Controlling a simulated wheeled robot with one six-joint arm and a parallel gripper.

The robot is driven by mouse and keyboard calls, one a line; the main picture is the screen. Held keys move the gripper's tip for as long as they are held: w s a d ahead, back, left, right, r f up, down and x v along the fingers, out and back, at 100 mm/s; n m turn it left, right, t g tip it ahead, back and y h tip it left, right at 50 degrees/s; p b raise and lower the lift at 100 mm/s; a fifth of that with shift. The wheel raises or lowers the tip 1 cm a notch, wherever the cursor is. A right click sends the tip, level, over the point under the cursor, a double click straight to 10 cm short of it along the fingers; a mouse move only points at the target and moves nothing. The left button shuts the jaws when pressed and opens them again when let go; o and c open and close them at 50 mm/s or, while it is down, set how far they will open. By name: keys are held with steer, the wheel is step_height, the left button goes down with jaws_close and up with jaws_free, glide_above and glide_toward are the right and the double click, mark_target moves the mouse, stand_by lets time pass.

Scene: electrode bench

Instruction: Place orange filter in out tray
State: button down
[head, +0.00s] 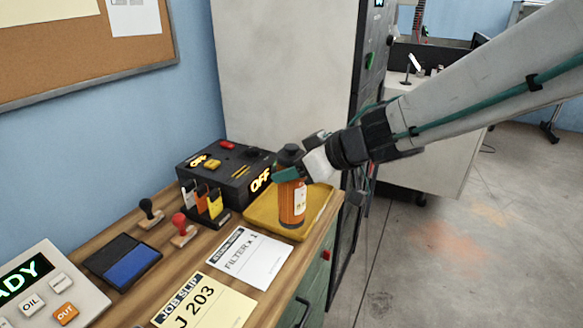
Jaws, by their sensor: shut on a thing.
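The orange filter (291,204) is an upright orange cylinder with a dark cap and a white label. It is at the yellow tray (324,203), over its near part. I cannot tell whether its base touches the tray floor. My gripper (288,173) is shut on the filter near its top, coming in from the right. The arm hides part of the far side of the tray.
A black box with lit OFF signs (232,167) stands just left of the tray. Paper slips (250,257), two stamps (184,230), an ink pad (122,261) and a button panel (45,290) lie on the wooden bench. A tall grey cabinet (283,70) stands behind.

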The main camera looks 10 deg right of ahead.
steer(key=w+d+f, duration=0.1)
steer(key=w+f, duration=0.3)
steer(key=w, duration=0.7)
steer(key=shift+f, duration=0.25)
steer(key=shift+w, duration=0.1)
steer(key=shift+f, duration=0.2)
steer(key=c, duration=0.6)
jaws_free()
steer(key=shift+r, duration=0.1)
